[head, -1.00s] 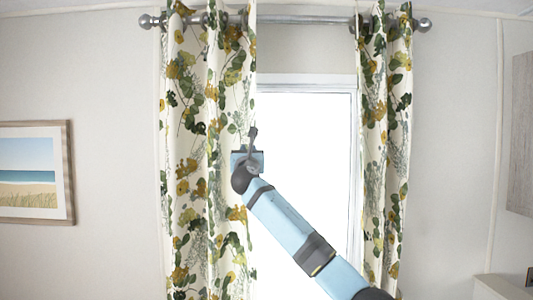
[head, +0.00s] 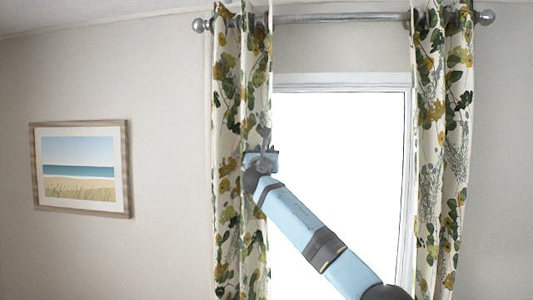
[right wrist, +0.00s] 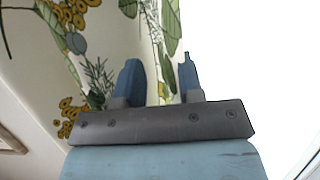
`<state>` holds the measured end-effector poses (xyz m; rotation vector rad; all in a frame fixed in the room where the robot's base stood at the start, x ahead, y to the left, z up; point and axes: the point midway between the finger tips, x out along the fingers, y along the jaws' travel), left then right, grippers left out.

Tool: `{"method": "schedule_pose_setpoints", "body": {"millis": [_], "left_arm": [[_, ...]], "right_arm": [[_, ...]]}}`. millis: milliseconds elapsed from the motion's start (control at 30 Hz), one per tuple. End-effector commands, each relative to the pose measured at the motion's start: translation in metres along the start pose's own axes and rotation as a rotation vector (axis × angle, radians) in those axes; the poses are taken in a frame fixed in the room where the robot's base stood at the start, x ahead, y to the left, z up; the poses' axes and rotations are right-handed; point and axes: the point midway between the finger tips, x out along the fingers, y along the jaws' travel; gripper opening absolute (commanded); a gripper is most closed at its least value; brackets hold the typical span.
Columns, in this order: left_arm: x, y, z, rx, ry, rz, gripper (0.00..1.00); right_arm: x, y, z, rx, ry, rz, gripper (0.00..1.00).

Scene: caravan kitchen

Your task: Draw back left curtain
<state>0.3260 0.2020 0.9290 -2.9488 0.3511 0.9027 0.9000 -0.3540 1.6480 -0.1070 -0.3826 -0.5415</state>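The left curtain (head: 228,110) has a green and yellow floral print and hangs bunched at the left of the window. My right gripper (head: 263,150) is at its inner edge, about halfway down. In the right wrist view, the fingers of this gripper (right wrist: 162,82) are apart, and the curtain's edge fabric shows between and behind them. The curtain (right wrist: 80,45) fills the left of that view, with the bright window to the right. Whether both fingers touch the cloth is not clear. My left gripper is not in view.
The right curtain (head: 443,150) hangs bunched at the right side of the bright window (head: 345,160). A metal rod (head: 340,18) carries both curtains. A framed beach picture (head: 82,190) hangs on the wall at left.

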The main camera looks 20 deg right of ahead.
Motion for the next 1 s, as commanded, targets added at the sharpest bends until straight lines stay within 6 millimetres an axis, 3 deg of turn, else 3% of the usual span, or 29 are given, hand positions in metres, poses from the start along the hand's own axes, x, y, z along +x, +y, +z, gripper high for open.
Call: {"method": "schedule_pose_setpoints", "body": {"millis": [333, 467, 1000], "left_arm": [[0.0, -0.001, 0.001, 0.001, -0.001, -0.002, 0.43], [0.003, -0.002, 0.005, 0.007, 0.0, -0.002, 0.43], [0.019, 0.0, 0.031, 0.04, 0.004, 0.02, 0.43]], "right_arm": [[-0.001, -0.001, -0.001, -0.001, 0.0, -0.001, 0.49], [-0.011, 0.0, -0.003, -0.001, -0.001, 0.0, 0.49], [-0.121, 0.0, -0.002, 0.001, -0.001, 0.0, 0.49]]}}
